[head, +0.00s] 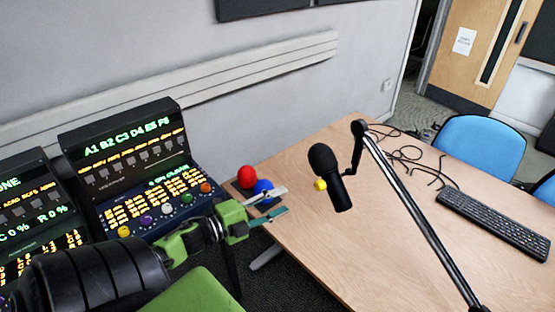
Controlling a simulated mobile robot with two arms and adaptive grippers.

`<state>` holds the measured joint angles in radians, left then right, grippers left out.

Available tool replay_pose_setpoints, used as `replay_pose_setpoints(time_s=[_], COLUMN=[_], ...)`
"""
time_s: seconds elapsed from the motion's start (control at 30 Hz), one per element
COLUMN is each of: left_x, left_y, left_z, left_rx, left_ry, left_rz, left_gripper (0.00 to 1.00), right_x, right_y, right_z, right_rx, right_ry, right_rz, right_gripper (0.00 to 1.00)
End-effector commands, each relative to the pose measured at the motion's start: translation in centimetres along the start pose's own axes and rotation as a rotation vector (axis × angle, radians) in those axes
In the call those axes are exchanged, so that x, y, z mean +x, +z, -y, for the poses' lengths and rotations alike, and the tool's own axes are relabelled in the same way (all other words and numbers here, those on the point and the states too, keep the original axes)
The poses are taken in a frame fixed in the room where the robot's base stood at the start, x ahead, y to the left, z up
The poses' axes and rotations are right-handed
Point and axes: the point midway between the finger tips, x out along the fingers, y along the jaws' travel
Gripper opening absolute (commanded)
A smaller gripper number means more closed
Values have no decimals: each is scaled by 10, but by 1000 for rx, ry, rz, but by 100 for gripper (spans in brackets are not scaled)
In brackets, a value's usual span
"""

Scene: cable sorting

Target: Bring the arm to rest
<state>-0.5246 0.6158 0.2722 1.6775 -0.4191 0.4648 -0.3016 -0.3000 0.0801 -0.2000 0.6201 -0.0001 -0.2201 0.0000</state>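My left arm (95,272) comes in from the lower left, with a black ribbed section and a green wrist. My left gripper (285,200) is over the left edge of the wooden table. Its two thin fingers are spread apart, and I see nothing held between them. A blue ball (263,187) shows just behind the fingers, partly covered by them, and a red ball (247,176) is beside it; I cannot tell whether the fingers touch the blue one. A yellow ball (320,185) shows beside the microphone. My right gripper is not in view.
A black microphone (328,172) on a boom arm (415,215) stands over the table (310,245). Black cables (410,160) and a keyboard (495,222) lie to the right. Lit control panels (130,150) stand at left. A blue chair (480,145) is beyond the table.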

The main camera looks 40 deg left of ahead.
Motion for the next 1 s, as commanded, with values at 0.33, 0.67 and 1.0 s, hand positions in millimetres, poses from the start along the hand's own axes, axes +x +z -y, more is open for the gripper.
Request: replay_pose_setpoints(time_s=[0.33, 0.67, 1.0], left_x=[0, -3, -58], left_y=[0, 12, 70], left_z=[0, -23, -241], left_rx=[0, -47, -477], left_ry=[0, 20, 227], left_rz=[0, 43, 435], left_gripper=[39, 39, 39], right_x=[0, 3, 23], right_y=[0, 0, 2], right_z=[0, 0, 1], right_rx=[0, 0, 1], right_ry=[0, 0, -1], right_rz=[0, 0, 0], right_gripper=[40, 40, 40])
